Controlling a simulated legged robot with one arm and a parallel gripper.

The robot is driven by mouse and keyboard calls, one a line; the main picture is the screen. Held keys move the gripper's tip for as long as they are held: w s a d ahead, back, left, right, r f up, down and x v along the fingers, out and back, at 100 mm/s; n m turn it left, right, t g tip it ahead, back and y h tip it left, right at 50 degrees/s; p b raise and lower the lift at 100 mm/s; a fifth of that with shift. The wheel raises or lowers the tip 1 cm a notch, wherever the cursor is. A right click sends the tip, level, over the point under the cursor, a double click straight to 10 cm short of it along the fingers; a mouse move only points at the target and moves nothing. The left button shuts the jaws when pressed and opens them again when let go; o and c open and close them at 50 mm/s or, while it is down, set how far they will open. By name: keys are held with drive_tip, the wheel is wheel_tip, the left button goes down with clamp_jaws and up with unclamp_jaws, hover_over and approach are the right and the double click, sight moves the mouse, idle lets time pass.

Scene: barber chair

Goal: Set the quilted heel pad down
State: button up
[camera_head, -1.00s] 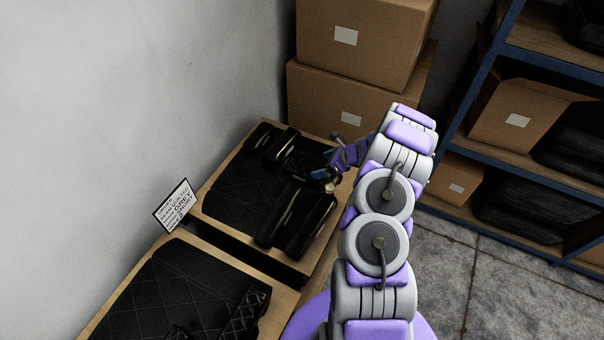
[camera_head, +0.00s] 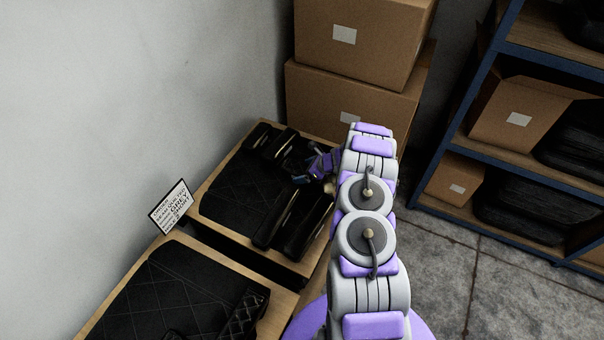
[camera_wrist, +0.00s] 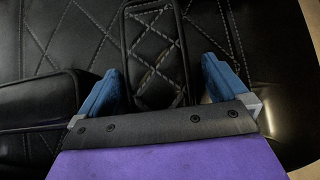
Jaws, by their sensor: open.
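My gripper (camera_head: 308,176) is over the back wooden board, among black upholstered parts. In the wrist view its two blue fingers (camera_wrist: 163,88) stand wide apart. A black quilted pad with pale diamond stitching and a smooth dark rim (camera_wrist: 154,62), which looks like the quilted heel pad, shows between and beyond the fingers. Its lower end is hidden by the gripper body, and I cannot tell whether a finger touches it. Behind it is a larger black quilted panel (camera_wrist: 75,35), which also lies on the back board in the head view (camera_head: 240,190).
Long black pads with pale edges lie on the back board (camera_head: 274,218). A front board holds another black quilted piece (camera_head: 175,295). A printed sign (camera_head: 170,206) stands by the wall. Cardboard boxes (camera_head: 350,85) are stacked behind, and a blue-framed shelf (camera_head: 470,95) stands right.

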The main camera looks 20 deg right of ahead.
drive_tip(key=shift+a, duration=0.1)
drive_tip(key=shift+c, duration=0.4)
drive_tip(key=c, duration=1.2)
